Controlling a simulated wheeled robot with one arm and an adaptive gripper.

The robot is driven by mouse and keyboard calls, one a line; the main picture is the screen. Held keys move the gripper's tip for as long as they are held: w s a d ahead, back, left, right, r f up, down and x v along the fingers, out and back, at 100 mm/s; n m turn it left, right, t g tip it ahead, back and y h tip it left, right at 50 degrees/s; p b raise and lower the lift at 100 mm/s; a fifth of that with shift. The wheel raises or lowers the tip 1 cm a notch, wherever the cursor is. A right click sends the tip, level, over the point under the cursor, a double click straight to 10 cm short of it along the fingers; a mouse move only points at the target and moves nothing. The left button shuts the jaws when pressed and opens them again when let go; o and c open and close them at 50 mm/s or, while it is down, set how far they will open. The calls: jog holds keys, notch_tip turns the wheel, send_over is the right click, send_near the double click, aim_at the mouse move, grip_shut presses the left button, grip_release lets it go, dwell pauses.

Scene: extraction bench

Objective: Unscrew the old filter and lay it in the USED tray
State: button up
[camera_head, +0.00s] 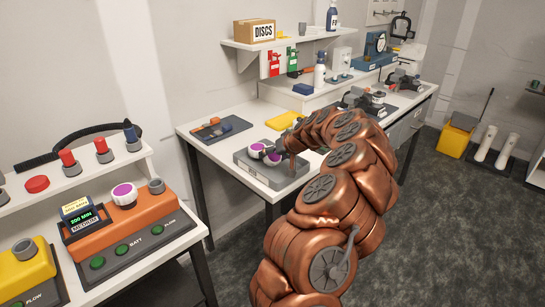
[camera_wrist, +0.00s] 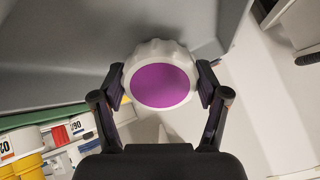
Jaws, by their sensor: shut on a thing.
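My gripper (camera_wrist: 161,80) is shut on a white ribbed round filter (camera_wrist: 163,84) with a purple face; a finger presses each side in the wrist view. In the head view my gripper (camera_head: 284,149) is low over a grey tray (camera_head: 246,162) on the white bench. Two white-and-purple round filters show there: one at the left (camera_head: 257,150), and one nearer my fingers (camera_head: 273,158). The held one seems to be one of these, but I cannot tell whether it touches the tray. The tray's label is too small to read.
An orange pump (camera_head: 150,222) with another purple-faced round part (camera_head: 123,194) stands at the left. A small dark tray with tools (camera_head: 220,130) and a yellow item (camera_head: 284,121) lie behind the grey tray. A shelf with a DISCS box (camera_head: 254,31) hangs above.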

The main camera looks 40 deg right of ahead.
dwell(0.3)
jog(key=o, duration=1.4)
jog(key=shift+o, duration=0.2)
jog(key=shift+s, duration=0.1)
jog(key=v, duration=1.2)
